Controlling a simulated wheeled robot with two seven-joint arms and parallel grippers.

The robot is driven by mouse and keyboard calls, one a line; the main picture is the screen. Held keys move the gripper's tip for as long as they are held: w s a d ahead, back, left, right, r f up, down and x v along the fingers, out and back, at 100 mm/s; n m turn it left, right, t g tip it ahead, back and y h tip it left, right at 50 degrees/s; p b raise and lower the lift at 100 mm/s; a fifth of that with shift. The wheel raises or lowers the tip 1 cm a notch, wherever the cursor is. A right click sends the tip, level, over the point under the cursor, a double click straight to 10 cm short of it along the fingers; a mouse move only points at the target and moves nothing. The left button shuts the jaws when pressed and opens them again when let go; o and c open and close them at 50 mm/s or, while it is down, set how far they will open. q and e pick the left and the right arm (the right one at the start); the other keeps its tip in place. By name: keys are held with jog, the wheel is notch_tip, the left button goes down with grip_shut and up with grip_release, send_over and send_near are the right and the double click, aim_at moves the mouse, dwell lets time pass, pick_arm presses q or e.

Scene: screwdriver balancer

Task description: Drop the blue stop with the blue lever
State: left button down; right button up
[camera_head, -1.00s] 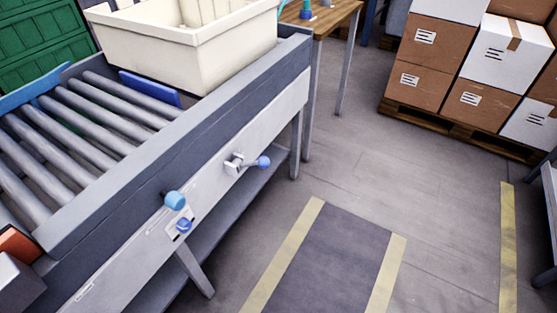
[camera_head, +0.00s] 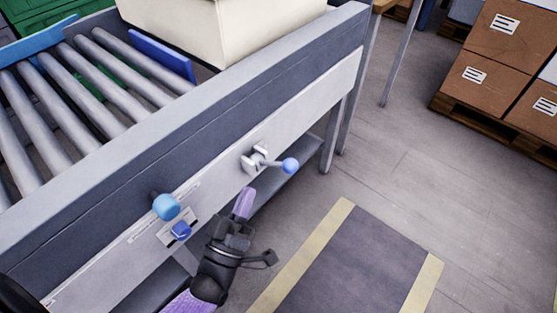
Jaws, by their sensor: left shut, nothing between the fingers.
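The blue lever (camera_head: 289,166) sticks out to the right from a white bracket on the side rail of the roller conveyor. A blue stop plate (camera_head: 162,56) stands up above the rollers, beside the cream bin. My left gripper (camera_head: 244,203) comes in from the bottom, shut and empty. Its purple fingertips are below and left of the lever, apart from it in the picture. My right gripper is not in view.
A cream bin (camera_head: 250,35) sits on the conveyor. Cartons (camera_head: 485,75) stand on a pallet at the right. The floor (camera_head: 410,170) between is clear.

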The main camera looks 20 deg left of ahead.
pick_arm(q)
notch_tip(320, 180, up, 3)
jog(key=b, duration=0.2)
send_over(278, 165)
jog(key=s+a, duration=0.2)
jog(key=s, duration=0.1)
jog(key=shift+w+d+f+b, duration=0.25)
jog(key=shift+d+f+b, duration=0.3)
jog(key=shift+w+d+f+b, duration=0.2)
jog(key=shift+d+f+b, duration=0.3)
jog(key=shift+d+f, duration=0.2)
jog(key=shift+d, duration=0.15)
